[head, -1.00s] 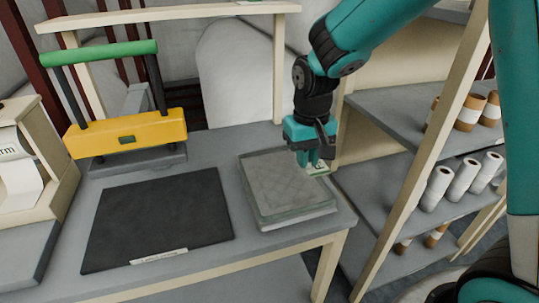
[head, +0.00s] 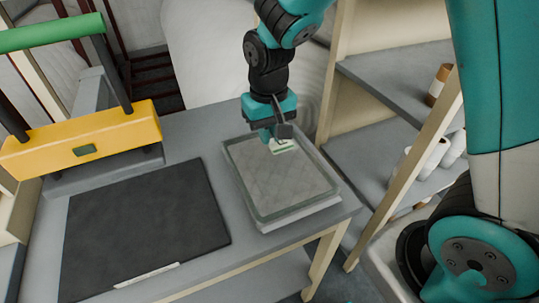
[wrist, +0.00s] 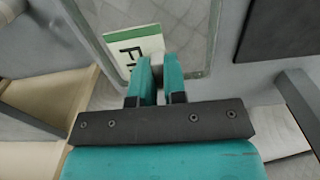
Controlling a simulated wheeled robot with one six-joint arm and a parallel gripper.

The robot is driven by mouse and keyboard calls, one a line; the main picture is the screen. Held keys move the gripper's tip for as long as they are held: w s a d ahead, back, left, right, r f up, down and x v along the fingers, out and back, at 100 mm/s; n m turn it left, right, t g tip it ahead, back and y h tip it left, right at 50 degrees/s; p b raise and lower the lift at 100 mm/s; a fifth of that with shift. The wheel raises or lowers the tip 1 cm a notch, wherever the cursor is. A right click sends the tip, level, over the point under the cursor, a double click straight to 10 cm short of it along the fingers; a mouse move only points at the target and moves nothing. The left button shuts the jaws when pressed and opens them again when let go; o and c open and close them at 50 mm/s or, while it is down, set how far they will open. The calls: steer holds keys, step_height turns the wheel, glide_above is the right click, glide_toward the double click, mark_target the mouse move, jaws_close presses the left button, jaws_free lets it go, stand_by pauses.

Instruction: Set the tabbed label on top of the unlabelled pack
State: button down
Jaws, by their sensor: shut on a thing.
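The pack (head: 285,185) is a flat grey quilted slab in a clear wrapper, lying near the right end of the grey table. My gripper (head: 276,138) is over the pack's far edge, pointing down. It is shut on the label (head: 284,147), a small white card with a green band. In the wrist view the label (wrist: 129,48) shows dark print and sticks out beyond the fingers (wrist: 160,78), over the pack's corner (wrist: 185,30). The fingers hide its tab. I cannot tell whether the label touches the pack.
A black mat (head: 145,230) lies left of the pack. A yellow sealer-like device (head: 85,142) with a green handle (head: 50,34) stands at the back left. Shelves (head: 385,150) with several rolls stand to the right, past the table's edge.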

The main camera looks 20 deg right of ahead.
mark_target(269, 166)
step_height(269, 166, down, 7)
steer(key=shift+f, duration=0.2)
stand_by(0.3)
steer(key=shift+f, duration=0.15)
steer(key=c, duration=1.2)
jaws_free()
steer(key=shift+o, duration=0.2)
